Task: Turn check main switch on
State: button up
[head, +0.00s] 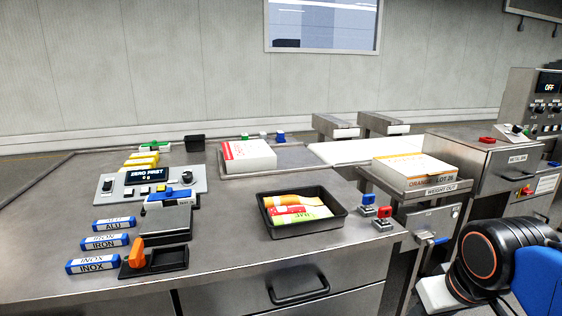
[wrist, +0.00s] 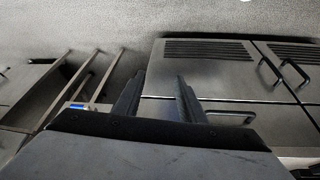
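A steel control cabinet (head: 525,100) stands at the right edge of the head view. Its small display (head: 549,84) reads OFF, with several dark knobs (head: 543,108) below it. Lower right, a panel with red and yellow markings (head: 547,184) is partly cut off by the frame edge. I cannot tell which of these controls is the check main switch, nor its setting. My gripper (wrist: 157,98) shows in the wrist view with its two dark fingers apart and nothing between them. The fingers point toward grey cabinet fronts, and no switch is seen near them.
A steel bench (head: 230,235) fills the left, with a black tray (head: 300,232) of wrapped lollies and a scale console (head: 150,184). A white conveyor (head: 350,151) leads right to a metal detector housing (head: 490,155). An orange-labelled carton (head: 415,168) sits before it. Cabinet handles (wrist: 294,73) protrude in the wrist view.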

aim_at(525, 191)
jog(key=z, duration=1.35)
jog(key=i+l, duration=0.6)
jog(key=i, duration=0.2)
jog(key=i+l+u, duration=0.1)
jog(key=i+l, duration=0.5)
jog(key=i, duration=0.2)
jog(key=i+l, duration=0.65)
jog(key=i, duration=0.15)
